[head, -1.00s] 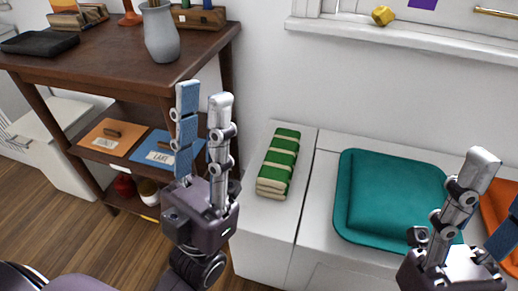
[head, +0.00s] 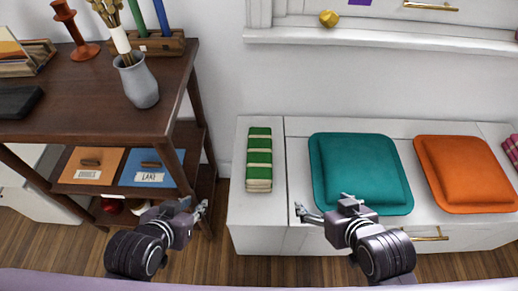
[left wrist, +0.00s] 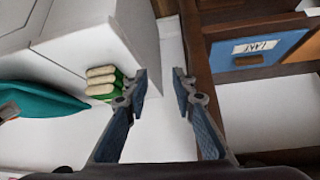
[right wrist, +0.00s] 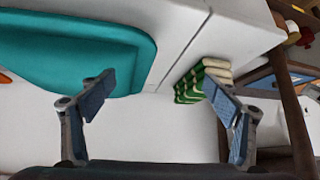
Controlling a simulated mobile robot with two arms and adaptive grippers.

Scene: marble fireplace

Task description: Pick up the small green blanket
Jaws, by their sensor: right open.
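The small green blanket (head: 259,160), folded with cream stripes, lies on the left end of the white bench. It also shows in the left wrist view (left wrist: 103,82) and the right wrist view (right wrist: 190,84), partly behind a finger in each. My left gripper (head: 196,206) is open and empty, left of the bench and lower in the head view than the blanket. My right gripper (head: 322,206) is open and empty, right of the blanket and near the front of the teal cushion (head: 360,172). Neither gripper touches the blanket.
An orange cushion (head: 464,172) lies on the white bench (head: 240,208) right of the teal one. A dark wooden shelf unit (head: 60,100) with a grey vase (head: 138,82) stands at the left, close to my left gripper. A window sill (head: 390,38) runs above the bench.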

